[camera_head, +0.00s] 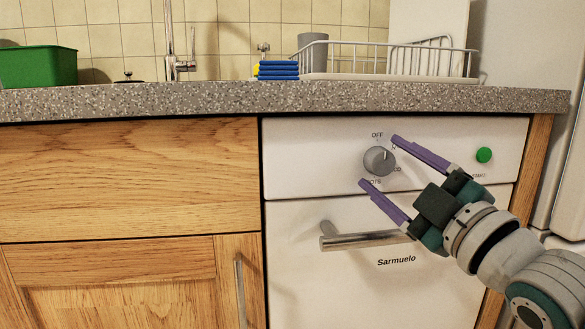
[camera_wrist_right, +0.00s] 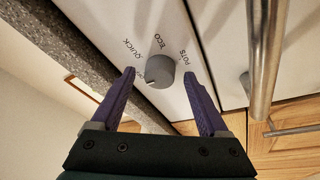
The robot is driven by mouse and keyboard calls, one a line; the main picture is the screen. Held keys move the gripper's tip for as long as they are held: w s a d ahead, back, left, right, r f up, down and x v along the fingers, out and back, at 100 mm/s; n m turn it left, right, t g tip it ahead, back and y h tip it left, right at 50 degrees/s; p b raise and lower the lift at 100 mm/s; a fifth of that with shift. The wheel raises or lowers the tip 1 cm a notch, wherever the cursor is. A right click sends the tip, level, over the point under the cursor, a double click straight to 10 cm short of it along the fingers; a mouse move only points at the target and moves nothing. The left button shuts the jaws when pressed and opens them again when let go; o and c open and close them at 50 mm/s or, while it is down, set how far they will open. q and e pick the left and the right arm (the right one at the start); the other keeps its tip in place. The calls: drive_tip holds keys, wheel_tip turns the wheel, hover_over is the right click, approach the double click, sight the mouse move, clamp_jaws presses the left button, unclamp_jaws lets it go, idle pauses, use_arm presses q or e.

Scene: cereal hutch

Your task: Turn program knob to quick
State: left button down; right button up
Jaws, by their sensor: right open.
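The program knob (camera_head: 378,163) is a round grey dial on the white dishwasher panel, under the OFF label. In the head view its pale mark points up and slightly right. In the wrist view the knob (camera_wrist_right: 161,71) shows with the labels QUICK (camera_wrist_right: 131,49), ECO and POTS around it. My right gripper (camera_head: 379,161) has purple fingers, spread open, one tip above right of the knob and one below left. In the wrist view the fingers stand on either side of the knob; I cannot tell whether they touch it. Some labels are partly hidden in the head view. My left gripper is not in view.
A green START button (camera_head: 484,155) sits to the right on the panel. The dishwasher door has a protruding metal handle (camera_head: 365,240) below the knob. The speckled countertop edge (camera_head: 200,100) overhangs above, bearing a dish rack (camera_head: 435,58) and a green tub (camera_head: 38,67).

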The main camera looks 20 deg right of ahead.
clamp_jaws()
idle(0.5)
drive_tip(key=shift+m, duration=0.3)
drive_tip(key=m+h, duration=0.1)
drive_tip(key=m, duration=0.2)
drive_tip(key=m+h+p, duration=0.1)
drive_tip(key=m+h, duration=0.1)
drive_tip(key=m, duration=0.1)
drive_tip(key=shift+a+m+t, duration=0.15)
drive_tip(key=shift+m+t, duration=0.25)
drive_tip(key=m+h+p, duration=0.1)
drive_tip(key=m, duration=0.3)
drive_tip(key=m+h+p, duration=0.1)
drive_tip(key=m+h, duration=0.1)
drive_tip(key=m, duration=0.2)
drive_tip(key=shift+w+a+f+g, duration=0.1)
drive_tip(key=shift+a+g, duration=0.05)
drive_tip(key=shift+g, duration=0.15)
drive_tip(key=shift+m+h, duration=0.3)
unclamp_jaws()
